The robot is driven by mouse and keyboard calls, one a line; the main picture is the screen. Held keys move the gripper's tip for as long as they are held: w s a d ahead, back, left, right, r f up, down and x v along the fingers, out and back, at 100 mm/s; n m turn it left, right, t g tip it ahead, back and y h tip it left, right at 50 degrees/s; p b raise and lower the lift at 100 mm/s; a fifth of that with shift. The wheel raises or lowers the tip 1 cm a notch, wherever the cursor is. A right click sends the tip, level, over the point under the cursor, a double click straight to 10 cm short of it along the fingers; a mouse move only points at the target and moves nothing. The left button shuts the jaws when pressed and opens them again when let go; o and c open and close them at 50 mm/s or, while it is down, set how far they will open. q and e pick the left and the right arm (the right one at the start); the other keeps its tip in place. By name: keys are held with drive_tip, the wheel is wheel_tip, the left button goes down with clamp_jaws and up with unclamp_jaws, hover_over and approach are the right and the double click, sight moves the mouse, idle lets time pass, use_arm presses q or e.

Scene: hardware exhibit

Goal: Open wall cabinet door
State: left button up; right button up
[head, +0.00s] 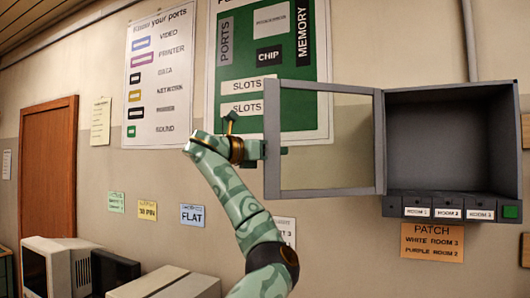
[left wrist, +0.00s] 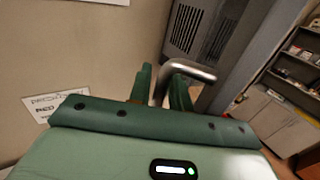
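The wall cabinet (head: 450,140) is a grey box on the wall at the right, and its inside shows empty. Its door (head: 328,189), a grey frame with a clear pane, is swung wide open to the left from the box's left edge. My left gripper (head: 275,150) is at the door's outer left edge, partly hidden by the frame. In the left wrist view a bent metal handle (left wrist: 190,69) passes between the two green fingers (left wrist: 160,90), which are close on either side of it. My right gripper is in neither view.
A row of labelled room switches (head: 448,208) with a green button runs under the cabinet. An orange patch note (head: 432,242) hangs below. Posters (head: 160,80) cover the wall behind. Old computers (head: 60,268) stand at lower left, near a brown door (head: 47,170).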

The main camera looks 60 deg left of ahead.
use_arm(q)
drive_tip(key=shift+s, duration=0.45)
drive_tip(key=s+d+b, duration=0.1)
drive_tip(key=s+b, duration=0.2)
drive_tip(key=s, duration=1.2)
drive_tip(key=shift+s+d, duration=0.15)
drive_tip(key=shift+d, duration=0.15)
